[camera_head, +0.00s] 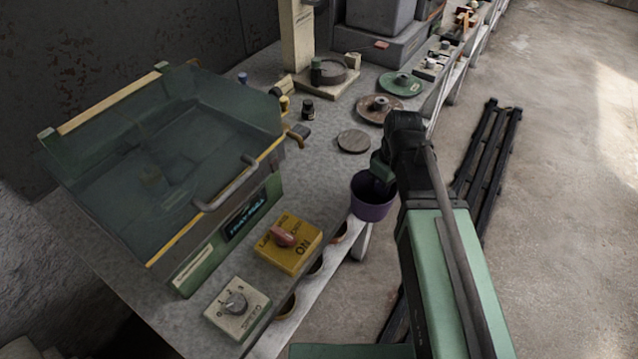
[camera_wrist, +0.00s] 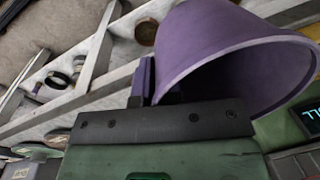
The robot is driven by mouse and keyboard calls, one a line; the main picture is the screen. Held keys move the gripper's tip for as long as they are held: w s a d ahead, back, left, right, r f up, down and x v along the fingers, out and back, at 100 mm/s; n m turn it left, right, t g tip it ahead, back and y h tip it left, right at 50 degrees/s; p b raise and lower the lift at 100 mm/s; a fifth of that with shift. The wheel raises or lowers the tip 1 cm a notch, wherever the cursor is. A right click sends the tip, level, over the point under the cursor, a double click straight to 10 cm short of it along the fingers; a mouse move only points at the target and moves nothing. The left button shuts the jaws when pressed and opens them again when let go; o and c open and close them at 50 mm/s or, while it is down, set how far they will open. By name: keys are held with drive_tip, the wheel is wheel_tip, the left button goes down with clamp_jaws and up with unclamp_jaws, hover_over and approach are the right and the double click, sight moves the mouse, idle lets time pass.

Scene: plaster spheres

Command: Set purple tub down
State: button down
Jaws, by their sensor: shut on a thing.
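The purple tub (camera_head: 371,204) is at the end of my arm in the head view, at the front edge of the workbench (camera_head: 330,190). My gripper (camera_head: 381,172) is shut on the tub's wall near its rim. In the wrist view the tub (camera_wrist: 225,45) fills the upper right, its open mouth facing the camera side, with the gripper (camera_wrist: 160,90) at its left edge. Part of the fingers is hidden by the tub and the gripper body. I cannot tell whether the tub's base touches anything.
A grey round disc (camera_head: 353,141) lies on the bench behind the tub. A yellow switch box (camera_head: 289,243) and a pale dial box (camera_head: 237,307) stand front left. A machine with a clear cover (camera_head: 160,150) fills the left. Brown (camera_head: 379,108) and green (camera_head: 401,83) discs lie further back.

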drive_tip(key=w+a, duration=0.2)
drive_tip(key=a, duration=0.2)
drive_tip(key=w+a, duration=0.3)
drive_tip(key=a, duration=0.1)
drive_tip(key=w+a, duration=0.2)
drive_tip(key=a, duration=0.2)
drive_tip(key=shift+w, duration=0.25)
drive_tip(key=w+a, duration=0.2)
drive_tip(key=a, duration=0.1)
wheel_tip(320, 180, down, 2)
drive_tip(key=shift+s+f+b, duration=0.1)
drive_tip(key=shift+s+b, duration=0.05)
drive_tip(key=shift+b, duration=0.9)
drive_tip(key=shift+d+r+p, duration=0.15)
drive_tip(key=shift+r+p, duration=0.15)
drive_tip(key=shift+r, duration=0.05)
drive_tip(key=shift+f, duration=0.25)
drive_tip(key=c, duration=1.3)
unclamp_jaws()
drive_tip(key=shift+r, duration=0.1)
drive_tip(key=shift+o, duration=0.2)
wheel_tip(320, 180, up, 12)
drive_tip(key=d+p, duration=0.1)
drive_tip(key=p, duration=1.1)
drive_tip(key=shift+w, duration=0.45)
